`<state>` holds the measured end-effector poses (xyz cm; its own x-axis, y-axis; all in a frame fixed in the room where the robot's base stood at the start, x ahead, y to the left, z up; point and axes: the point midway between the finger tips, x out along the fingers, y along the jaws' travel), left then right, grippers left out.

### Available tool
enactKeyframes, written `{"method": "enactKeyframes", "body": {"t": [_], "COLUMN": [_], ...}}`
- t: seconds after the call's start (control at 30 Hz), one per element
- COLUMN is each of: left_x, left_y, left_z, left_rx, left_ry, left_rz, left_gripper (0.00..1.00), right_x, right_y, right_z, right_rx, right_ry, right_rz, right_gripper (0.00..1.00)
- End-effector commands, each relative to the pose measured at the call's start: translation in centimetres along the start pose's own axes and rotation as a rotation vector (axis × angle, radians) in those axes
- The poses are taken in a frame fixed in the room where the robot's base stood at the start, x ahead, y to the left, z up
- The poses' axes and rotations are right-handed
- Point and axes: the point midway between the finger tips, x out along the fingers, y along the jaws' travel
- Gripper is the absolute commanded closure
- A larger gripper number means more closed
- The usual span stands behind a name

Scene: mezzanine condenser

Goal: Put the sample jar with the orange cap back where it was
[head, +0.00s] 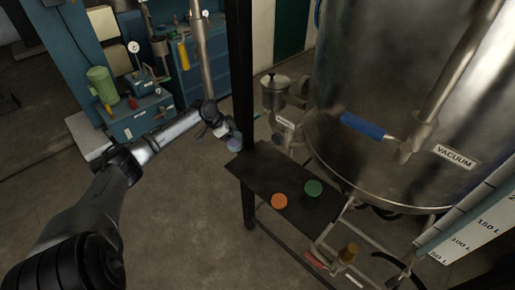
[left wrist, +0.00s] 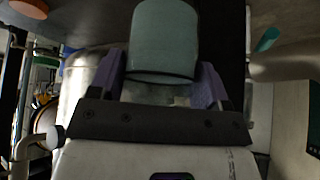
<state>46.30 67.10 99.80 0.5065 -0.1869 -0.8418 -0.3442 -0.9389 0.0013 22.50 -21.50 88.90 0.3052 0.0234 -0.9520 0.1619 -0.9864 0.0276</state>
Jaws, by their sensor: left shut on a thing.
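My left gripper (head: 234,141) is beside the left edge of a dark shelf (head: 255,168), near a black post. In the left wrist view its purple fingers (left wrist: 163,88) are shut on a pale teal, see-through cylinder, like a jar (left wrist: 165,40). I cannot tell from above whether these are jar caps or flat discs. My right gripper is not in view.
A large steel tank (head: 400,90) with a blue-handled valve (head: 362,126) stands right behind the shelf. The black post (head: 240,70) rises at the shelf's left edge. Pipes and a brown-yellow knob (head: 349,252) lie below right. Blue cabinets and a green motor (head: 101,83) stand back left.

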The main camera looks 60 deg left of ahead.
Motion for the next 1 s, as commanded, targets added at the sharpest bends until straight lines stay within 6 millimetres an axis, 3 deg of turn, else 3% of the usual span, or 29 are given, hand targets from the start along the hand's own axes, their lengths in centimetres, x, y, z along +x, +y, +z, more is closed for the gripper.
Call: {"method": "enactKeyframes", "body": {"t": [0.3, 0.57, 1.0], "left_x": [2.9, 5.0, 8.4], "left_y": [0.5, 0.9, 1.0], "left_z": [-4.9, -8.1, -5.5], "left_rx": [0.001, 0.001, 0.000], "left_ry": [0.007, 0.004, -0.001], "left_rz": [0.000, -0.001, 0.001], "left_gripper": [0.61, 0.61, 0.61], "right_x": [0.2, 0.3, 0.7], "right_y": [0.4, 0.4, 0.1], "right_z": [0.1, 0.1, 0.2], "right_rx": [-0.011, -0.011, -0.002], "right_ry": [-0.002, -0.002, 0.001], "right_rz": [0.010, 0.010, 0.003], "right_gripper": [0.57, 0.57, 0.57]}}
